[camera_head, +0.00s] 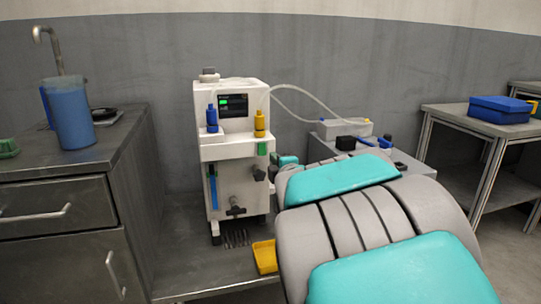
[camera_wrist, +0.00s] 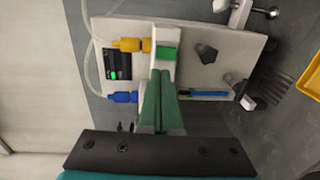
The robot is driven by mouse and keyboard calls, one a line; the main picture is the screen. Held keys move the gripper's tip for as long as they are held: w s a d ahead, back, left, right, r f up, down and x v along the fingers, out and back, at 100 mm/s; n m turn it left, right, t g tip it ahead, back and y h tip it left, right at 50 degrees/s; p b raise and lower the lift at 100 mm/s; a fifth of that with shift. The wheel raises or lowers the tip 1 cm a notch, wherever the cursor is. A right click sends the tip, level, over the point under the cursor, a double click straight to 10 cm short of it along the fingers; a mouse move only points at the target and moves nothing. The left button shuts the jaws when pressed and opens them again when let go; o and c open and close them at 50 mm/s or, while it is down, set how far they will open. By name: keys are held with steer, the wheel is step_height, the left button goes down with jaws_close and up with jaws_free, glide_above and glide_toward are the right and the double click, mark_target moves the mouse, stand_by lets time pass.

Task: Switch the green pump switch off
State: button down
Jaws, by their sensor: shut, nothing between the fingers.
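The green pump switch (camera_head: 262,148) is a small green block on the front of the white pump machine (camera_head: 237,175), just below its yellow-capped fitting. It also shows in the wrist view (camera_wrist: 167,53). Its on or off position cannot be told from the frames. My gripper (camera_wrist: 162,72) shows in the wrist view with its green fingers shut together and empty. The fingertips appear just beside the green switch; whether they touch it cannot be told. In the head view my arm hides most of the gripper.
A blue fitting (camera_head: 212,119), a yellow fitting (camera_head: 260,123) and a lit display (camera_head: 233,105) are on the machine. A dark knob (camera_wrist: 206,53) sits near the switch. A yellow tray (camera_head: 265,257) lies below. A metal cabinet (camera_head: 60,225) stands left.

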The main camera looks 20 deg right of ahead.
steer(key=shift+s+r, duration=0.2)
steer(key=shift+s, duration=1.65)
